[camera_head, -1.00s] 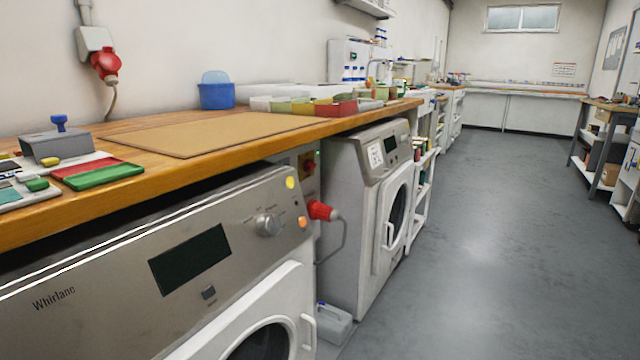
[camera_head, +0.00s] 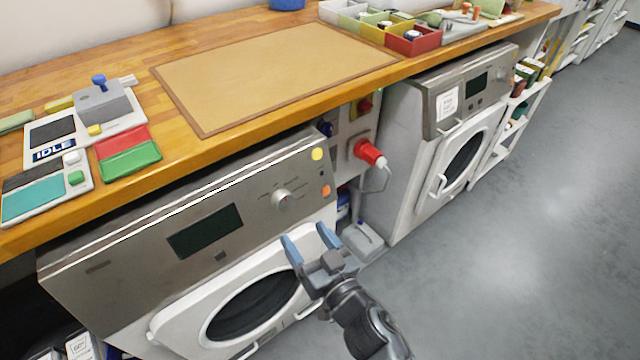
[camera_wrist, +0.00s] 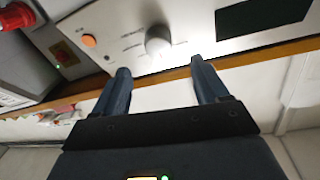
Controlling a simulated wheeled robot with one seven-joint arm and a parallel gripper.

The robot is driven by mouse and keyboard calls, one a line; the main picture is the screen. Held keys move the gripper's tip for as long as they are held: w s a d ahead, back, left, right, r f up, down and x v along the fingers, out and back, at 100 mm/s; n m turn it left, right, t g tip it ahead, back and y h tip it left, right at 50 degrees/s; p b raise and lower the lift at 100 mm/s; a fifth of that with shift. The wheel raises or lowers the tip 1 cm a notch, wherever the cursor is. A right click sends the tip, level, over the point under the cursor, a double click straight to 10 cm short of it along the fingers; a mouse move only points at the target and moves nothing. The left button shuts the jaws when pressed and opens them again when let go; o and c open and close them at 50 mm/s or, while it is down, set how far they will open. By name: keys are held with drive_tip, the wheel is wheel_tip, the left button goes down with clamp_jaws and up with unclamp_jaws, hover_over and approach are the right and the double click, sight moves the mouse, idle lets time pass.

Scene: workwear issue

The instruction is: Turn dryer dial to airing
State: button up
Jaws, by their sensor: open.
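The near dryer (camera_head: 120,275) stands under the wooden counter, with a grey control panel and a round white door. Its silver dial (camera_head: 283,199) sits on the right part of the panel, with small printed labels around it. The dial also shows in the wrist view (camera_wrist: 158,41), beyond and between my fingertips. The labels are too small to read. My gripper (camera_head: 308,240) has blue fingers, is open and empty, and is in front of the dryer, below the dial in the head view. In the wrist view my gripper (camera_wrist: 158,75) is apart from the dial.
A red plug (camera_head: 369,152) juts out between the two machines. The counter (camera_head: 225,150) overhangs the dryer. Floor at right is clear.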

sight(287, 204)
drive_tip(key=b+x, duration=0.3)
drive_tip(key=x, duration=0.5)
drive_tip(key=shift+w+d+r, duration=0.15)
drive_tip(key=shift+w, duration=0.05)
drive_tip(key=c, duration=1.1)
